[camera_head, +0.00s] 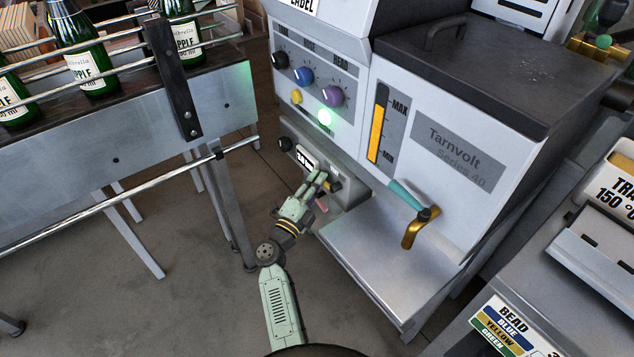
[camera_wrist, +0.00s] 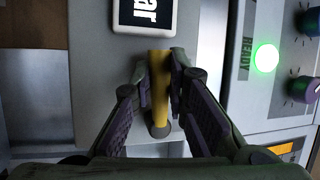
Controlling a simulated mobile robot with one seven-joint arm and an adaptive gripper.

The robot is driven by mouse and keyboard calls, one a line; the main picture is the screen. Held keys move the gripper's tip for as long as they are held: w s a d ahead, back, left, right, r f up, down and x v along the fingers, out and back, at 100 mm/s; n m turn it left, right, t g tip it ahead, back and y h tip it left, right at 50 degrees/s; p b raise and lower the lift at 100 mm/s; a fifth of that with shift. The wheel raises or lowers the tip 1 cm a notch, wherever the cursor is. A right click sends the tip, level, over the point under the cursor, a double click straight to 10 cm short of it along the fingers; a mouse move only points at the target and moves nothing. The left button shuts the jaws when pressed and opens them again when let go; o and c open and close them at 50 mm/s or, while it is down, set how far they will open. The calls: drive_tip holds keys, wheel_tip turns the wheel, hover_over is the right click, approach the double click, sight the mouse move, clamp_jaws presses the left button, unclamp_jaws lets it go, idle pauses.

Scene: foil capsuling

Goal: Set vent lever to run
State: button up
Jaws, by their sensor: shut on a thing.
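A yellow lever (camera_wrist: 160,92) stands out from a grey panel (camera_wrist: 95,75) in the wrist view. My gripper (camera_wrist: 160,70) has a finger on each side of it and is shut on it. The lever's grey round end (camera_wrist: 160,130) shows below the fingers. No vent or run marking is readable near it. In the head view my gripper (camera_head: 319,180) is at the low front panel of the white machine and covers part of it.
A display ending in "ar" (camera_wrist: 143,14) is close to the fingers. A green READY light (camera_wrist: 266,58) glows. Coloured knobs (camera_head: 303,75) sit above. A teal-handled brass tap (camera_head: 408,196) and a metal shelf (camera_head: 385,250) are right. The bottle conveyor (camera_head: 225,95) is left.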

clamp_jaws()
idle(0.3)
drive_tip(key=shift+r+m+h+b, duration=0.15)
drive_tip(key=shift+m+h+b, duration=0.15)
drive_tip(key=shift+m+b, duration=0.25)
drive_tip(key=o, duration=0.7)
unclamp_jaws()
drive_tip(key=shift+s, duration=0.1)
drive_tip(key=v, duration=1.2)
